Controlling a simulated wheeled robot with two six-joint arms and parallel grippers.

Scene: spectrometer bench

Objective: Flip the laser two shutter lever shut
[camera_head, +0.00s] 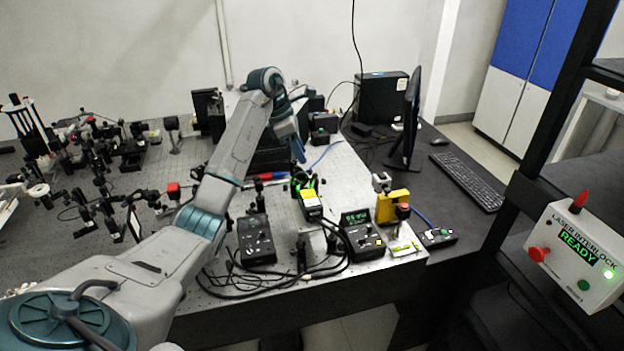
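My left arm reaches in from the lower left, and its wrist bends down over the back of the optical bench. My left gripper (299,154) points down behind a small dark device with green-lit parts (304,184). Its fingers are small and partly hidden, so I cannot tell whether they are open or shut, or whether they touch anything. A dark module with a yellow top label (312,205) stands just in front of the green-lit device. I cannot make out which part is the laser two shutter lever. My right gripper is not in view.
The bench (345,165) carries several optics mounts at left. Near its front stand a black control box (257,240), a controller with a green display (361,233), a yellow block (391,207) and loose cables. A monitor (407,118) and a laser interlock box reading READY (577,255) are at right.

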